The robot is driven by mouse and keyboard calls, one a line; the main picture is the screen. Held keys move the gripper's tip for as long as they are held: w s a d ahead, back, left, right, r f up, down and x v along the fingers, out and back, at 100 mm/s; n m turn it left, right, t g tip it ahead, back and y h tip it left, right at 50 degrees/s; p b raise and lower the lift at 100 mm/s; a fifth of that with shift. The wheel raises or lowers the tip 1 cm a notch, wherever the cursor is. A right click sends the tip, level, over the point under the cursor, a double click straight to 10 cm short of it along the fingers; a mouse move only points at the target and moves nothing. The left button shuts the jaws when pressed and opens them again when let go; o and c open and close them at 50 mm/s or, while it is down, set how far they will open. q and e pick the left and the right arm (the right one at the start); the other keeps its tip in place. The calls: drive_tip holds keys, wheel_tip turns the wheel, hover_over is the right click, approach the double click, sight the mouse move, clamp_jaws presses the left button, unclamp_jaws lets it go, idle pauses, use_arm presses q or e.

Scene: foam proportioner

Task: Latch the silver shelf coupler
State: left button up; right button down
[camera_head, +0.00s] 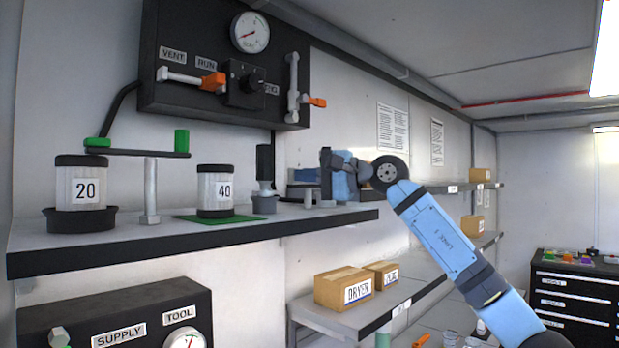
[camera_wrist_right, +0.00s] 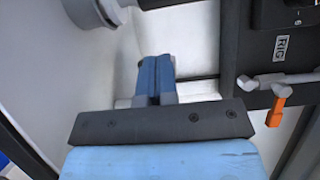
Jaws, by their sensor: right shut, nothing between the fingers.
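A silver coupler (camera_head: 265,203) stands upright on the grey shelf (camera_head: 345,216), with a dark cylindrical upper part. A grey round fitting at the top left of the right wrist view (camera_wrist_right: 92,12) seems to be the same piece. My right gripper (camera_head: 304,176) is just right of the coupler, a little above the shelf. Its blue fingers are together and empty in the right wrist view (camera_wrist_right: 155,62). They appear apart from the coupler. Whether the coupler's latch is closed cannot be told. My left gripper is not in view.
A black panel (camera_head: 200,60) with gauge and orange-tipped levers hangs above. Canisters 20 (camera_head: 83,186) and 40 (camera_head: 215,187), a grey post (camera_head: 151,190) and a green-ended bar (camera_head: 140,152) are left. Boxes (camera_head: 343,288) sit on a lower shelf.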

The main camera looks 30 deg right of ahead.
idle(0.7)
drive_tip(key=shift+s+d, duration=0.1)
drive_tip(key=shift+s, duration=0.05)
use_arm(q)
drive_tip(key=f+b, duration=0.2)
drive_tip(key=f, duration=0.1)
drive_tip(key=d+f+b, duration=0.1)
drive_tip(key=b, duration=0.1)
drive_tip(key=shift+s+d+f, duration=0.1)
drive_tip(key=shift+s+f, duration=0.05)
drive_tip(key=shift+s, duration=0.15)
use_arm(e)
drive_tip(key=s+d, duration=0.1)
drive_tip(key=s, duration=1.1)
drive_tip(key=shift+s, duration=0.4)
